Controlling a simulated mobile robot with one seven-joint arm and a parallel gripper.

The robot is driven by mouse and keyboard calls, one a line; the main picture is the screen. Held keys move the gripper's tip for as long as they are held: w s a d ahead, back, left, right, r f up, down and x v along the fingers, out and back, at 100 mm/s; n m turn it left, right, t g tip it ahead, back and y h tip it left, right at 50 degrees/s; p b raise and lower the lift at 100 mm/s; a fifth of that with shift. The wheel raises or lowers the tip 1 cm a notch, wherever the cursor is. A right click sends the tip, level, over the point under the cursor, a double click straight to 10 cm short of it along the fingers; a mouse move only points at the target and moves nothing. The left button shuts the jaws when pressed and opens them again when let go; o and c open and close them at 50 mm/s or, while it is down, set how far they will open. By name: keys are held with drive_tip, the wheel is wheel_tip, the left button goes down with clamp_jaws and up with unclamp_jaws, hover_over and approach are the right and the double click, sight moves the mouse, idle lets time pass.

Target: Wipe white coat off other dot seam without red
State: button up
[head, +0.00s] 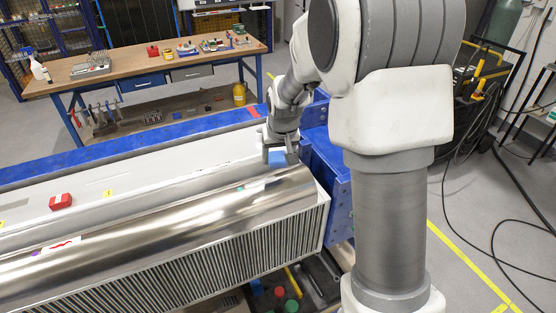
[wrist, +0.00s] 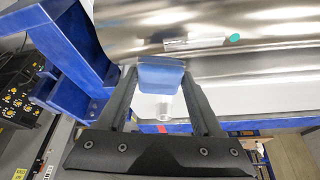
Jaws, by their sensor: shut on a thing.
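The shiny metal workpiece (head: 150,232) lies lengthwise in the jig. Near its left end is a purple dot (head: 36,253), beside a white coat patch with a red squiggle (head: 62,245). Toward the right is a teal dot (head: 240,188), also in the wrist view (wrist: 235,38). Beside it, the wrist view shows a pale patch (wrist: 195,43) with no red visible on it. My gripper (wrist: 160,88) is shut on a blue wiping block (wrist: 160,72), which also shows in the head view (head: 277,158), near the teal dot. Whether the block touches the metal I cannot tell.
A red block (head: 60,202) and yellow numbered labels (head: 107,193) are on the pale upper panel. The blue jig frame (head: 326,165) stands close to my gripper at the right end. A workbench (head: 145,66) with tools is behind. Cables lie on the floor at right.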

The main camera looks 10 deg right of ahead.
drive_tip(key=shift+r+p, duration=0.6)
drive_tip(key=shift+r, duration=0.85)
